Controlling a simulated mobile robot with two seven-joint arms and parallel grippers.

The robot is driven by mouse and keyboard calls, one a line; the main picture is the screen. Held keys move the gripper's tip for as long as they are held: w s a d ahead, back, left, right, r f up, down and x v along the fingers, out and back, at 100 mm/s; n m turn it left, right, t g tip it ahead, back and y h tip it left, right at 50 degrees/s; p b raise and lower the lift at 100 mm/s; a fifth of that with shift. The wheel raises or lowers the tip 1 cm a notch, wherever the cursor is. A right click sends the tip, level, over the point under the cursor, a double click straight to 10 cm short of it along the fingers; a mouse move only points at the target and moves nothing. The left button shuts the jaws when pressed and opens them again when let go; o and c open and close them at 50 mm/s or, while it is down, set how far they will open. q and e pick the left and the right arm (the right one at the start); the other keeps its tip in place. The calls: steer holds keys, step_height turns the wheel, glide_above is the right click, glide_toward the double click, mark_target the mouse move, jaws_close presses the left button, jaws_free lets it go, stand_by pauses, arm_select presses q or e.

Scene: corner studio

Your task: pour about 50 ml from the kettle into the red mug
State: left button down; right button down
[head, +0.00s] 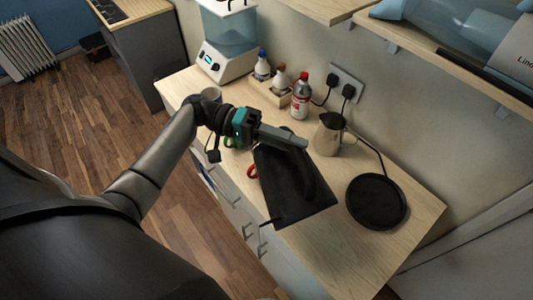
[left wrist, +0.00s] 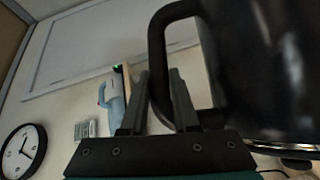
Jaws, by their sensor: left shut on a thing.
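My left gripper (head: 298,142) is shut on the handle of the black kettle (head: 277,190), which is held up over the counter. In the left wrist view the handle (left wrist: 157,60) passes between the fingers (left wrist: 163,103), with the dark kettle body (left wrist: 275,65) to its right. The red mug (head: 251,171) stands on the counter at the kettle's left edge in the head view. Most of it is hidden behind the kettle. The kettle's spout and any liquid cannot be made out.
A round black kettle base (head: 376,203) lies on the counter (head: 330,238) at right. A metal pitcher (head: 327,138), a red-capped bottle (head: 301,96) and a wooden tray (head: 284,98) of bottles stand along the wall. A grey mug (head: 211,94) and a green mug (head: 228,142) are near my wrist.

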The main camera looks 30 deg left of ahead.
arm_select(q)
steer(key=shift+w+a+r+b, duration=0.3)
steer(key=shift+w+a+r, duration=0.05)
steer(key=shift+w+a, duration=0.1)
steer(key=shift+s+d+f+p, duration=0.2)
steer(key=shift+s+d+p, duration=0.2)
steer(key=shift+d, duration=0.2)
steer(key=shift+w+a+r, duration=0.2)
steer(key=shift+w+a, duration=0.1)
steer(key=shift+a, duration=0.1)
stand_by(0.8)
